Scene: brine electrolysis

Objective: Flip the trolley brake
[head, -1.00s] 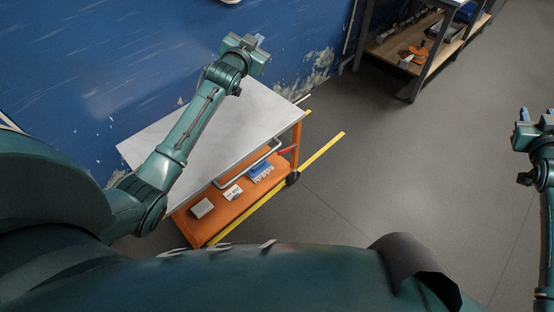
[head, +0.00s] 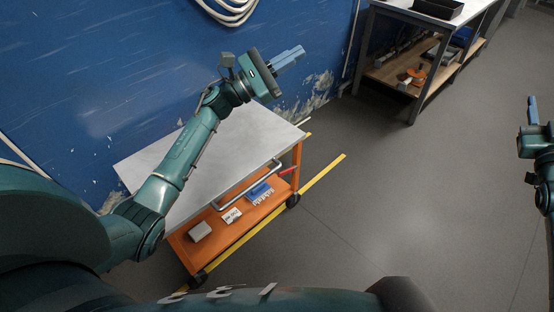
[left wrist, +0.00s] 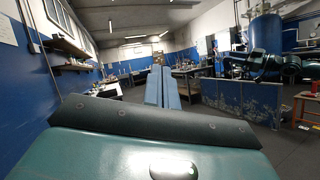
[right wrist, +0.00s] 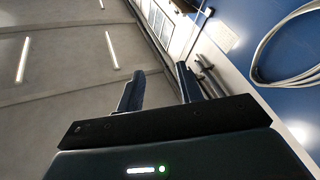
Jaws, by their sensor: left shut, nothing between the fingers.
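The trolley (head: 255,140) stands against the blue wall in the head view, with a grey top, orange frame and lower shelf, and a bent metal handle bar. A small red lever (head: 288,170), perhaps the brake, shows at its right end above a black wheel (head: 293,201). My left arm reaches across the trolley top. My left gripper (head: 290,58) is shut and empty, beyond the far right corner and apart from the trolley; its fingers are together in the left wrist view (left wrist: 162,88). My right gripper (right wrist: 160,85) is open and empty, at the head view's right edge.
The lower shelf holds a white box (head: 200,230), a small labelled item (head: 232,215) and a blue rack (head: 261,192). A workbench (head: 417,62) stands at the top right. A coiled cable (head: 230,12) hangs on the wall. The grey floor right of the trolley is clear.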

